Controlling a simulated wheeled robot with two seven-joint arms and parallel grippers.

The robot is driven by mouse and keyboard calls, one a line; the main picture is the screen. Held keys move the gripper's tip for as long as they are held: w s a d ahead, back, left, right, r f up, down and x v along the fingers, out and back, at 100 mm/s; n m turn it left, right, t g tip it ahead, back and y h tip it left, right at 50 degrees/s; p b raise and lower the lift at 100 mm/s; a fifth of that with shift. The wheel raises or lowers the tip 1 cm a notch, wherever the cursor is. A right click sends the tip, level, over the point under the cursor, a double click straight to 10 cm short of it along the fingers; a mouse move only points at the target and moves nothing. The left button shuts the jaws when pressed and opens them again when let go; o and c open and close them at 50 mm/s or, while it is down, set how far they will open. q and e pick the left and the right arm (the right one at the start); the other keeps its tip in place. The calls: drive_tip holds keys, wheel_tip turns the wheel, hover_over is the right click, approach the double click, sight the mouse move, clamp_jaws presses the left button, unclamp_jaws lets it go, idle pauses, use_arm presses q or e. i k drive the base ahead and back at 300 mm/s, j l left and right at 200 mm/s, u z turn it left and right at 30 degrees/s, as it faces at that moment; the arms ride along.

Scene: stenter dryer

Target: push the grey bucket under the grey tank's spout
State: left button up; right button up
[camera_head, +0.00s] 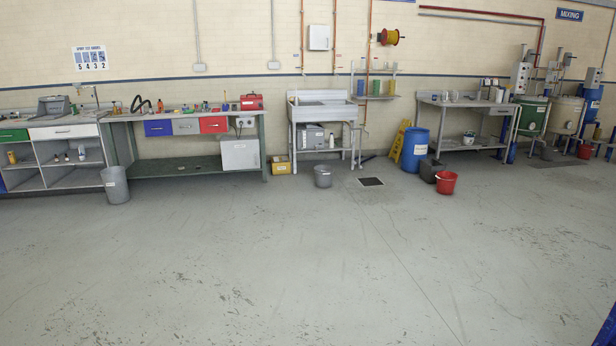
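A grey bucket (323,177) stands upright on the floor in front of the sink. A darker grey container (430,171) stands between the blue drum and a red bucket; a tall grey bin (115,186) stands at the left. Any of these could be called grey. At the far right back, a beige-grey tank (566,116) stands beside a green tank (531,117). Its spout is too small to make out clearly. A small grey object, perhaps a bucket, is low near the tanks. Neither of my grippers is in view.
A red bucket (446,183), a blue drum (414,150) and a yellow folding sign (399,141) stand right of the sink (323,108). A dark floor grate (370,182) lies near the grey bucket. Benches line the wall. The floor in front is wide and clear.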

sight(322, 181)
drive_tip(key=i, duration=6.8)
drive_tip(key=i+z, duration=0.1)
drive_tip(key=i, duration=0.5)
drive_tip(key=i+j, duration=0.15)
drive_tip(key=i, duration=0.5)
drive_tip(key=i+j+z, duration=0.15)
drive_tip(key=i, duration=0.45)
